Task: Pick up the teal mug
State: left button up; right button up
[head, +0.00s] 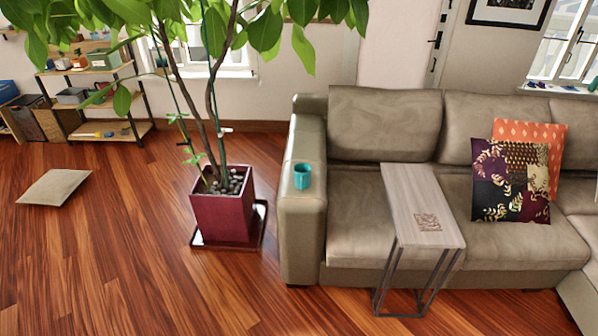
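The teal mug (302,176) stands upright on top of the left armrest of the grey-beige sofa (388,127). Nothing hides it. Neither of my grippers is in the head view, so I cannot see whether they are open or shut.
A plant in a red pot (223,213) on a tray stands left of the armrest, its leaves hanging high in view. A narrow side table (425,205) stands at the sofa's front. A cushion (54,187) lies on the floor at left. The wooden floor (150,285) in front is clear.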

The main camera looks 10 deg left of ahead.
aim_at(301, 172)
jog(key=i+j, duration=0.25)
jog(key=j, duration=0.15)
jog(key=i+j+z, duration=0.1)
jog(key=i+j, duration=0.4)
jog(key=j, duration=0.25)
jog(key=i+j+z, duration=0.1)
jog(key=i+j, duration=0.15)
jog(key=j, duration=0.15)
jog(key=i+j+z, duration=0.1)
jog(key=i+j, duration=0.15)
jog(key=j, duration=0.15)
